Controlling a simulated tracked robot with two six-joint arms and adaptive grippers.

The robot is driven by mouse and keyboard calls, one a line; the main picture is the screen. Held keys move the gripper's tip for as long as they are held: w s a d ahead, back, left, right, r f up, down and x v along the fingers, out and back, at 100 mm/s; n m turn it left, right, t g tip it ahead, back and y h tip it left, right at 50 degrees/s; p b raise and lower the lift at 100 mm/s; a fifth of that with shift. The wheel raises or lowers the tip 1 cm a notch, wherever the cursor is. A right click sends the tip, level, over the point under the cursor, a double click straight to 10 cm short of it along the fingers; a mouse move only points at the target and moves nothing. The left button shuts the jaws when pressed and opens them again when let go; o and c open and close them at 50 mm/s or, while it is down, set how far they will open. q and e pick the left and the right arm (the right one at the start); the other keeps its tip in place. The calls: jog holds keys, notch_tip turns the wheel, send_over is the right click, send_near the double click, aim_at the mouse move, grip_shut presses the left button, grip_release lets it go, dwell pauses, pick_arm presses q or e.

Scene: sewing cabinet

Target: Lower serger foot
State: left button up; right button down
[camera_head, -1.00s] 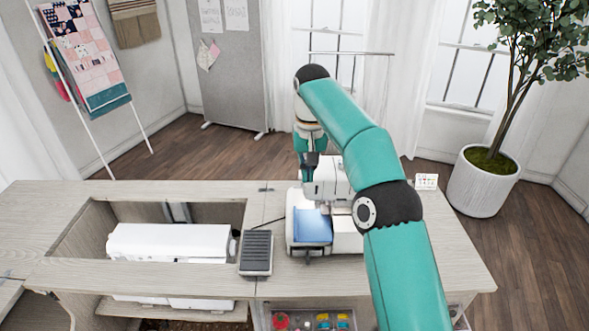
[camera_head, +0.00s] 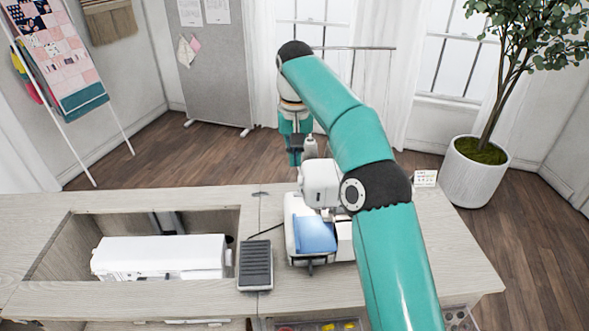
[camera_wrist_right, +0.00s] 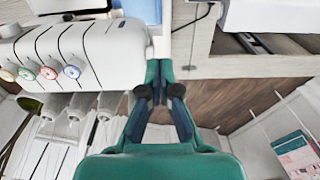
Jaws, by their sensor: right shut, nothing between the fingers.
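The white serger (camera_head: 320,187) stands on the wooden cabinet top, partly hidden behind my right arm. A blue cloth (camera_head: 315,236) lies on its front left. The serger's presser foot and its lever cannot be made out. My right gripper (camera_head: 296,155) is behind and left of the serger head, past the far edge of the top. In the right wrist view my right gripper (camera_wrist_right: 159,70) has its fingers together and empty, beside the end of the serger body (camera_wrist_right: 95,52) with its coloured dials. My left gripper is not in view.
A dark foot pedal (camera_head: 256,265) lies left of the serger. Farther left, a white sewing machine (camera_head: 160,257) sits in a recess of the cabinet (camera_head: 30,245). A small card (camera_head: 426,178) stands at the back right. A potted plant (camera_head: 474,175) is on the floor behind.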

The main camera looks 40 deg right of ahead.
aim_at(295, 194)
notch_tip(295, 194, down, 8)
jog(key=b, duration=0.2)
jog(key=shift+w+d+b, duration=0.1)
jog(key=shift+d+b, duration=0.05)
jog(key=shift+b, duration=0.25)
jog(key=shift+f, duration=0.6)
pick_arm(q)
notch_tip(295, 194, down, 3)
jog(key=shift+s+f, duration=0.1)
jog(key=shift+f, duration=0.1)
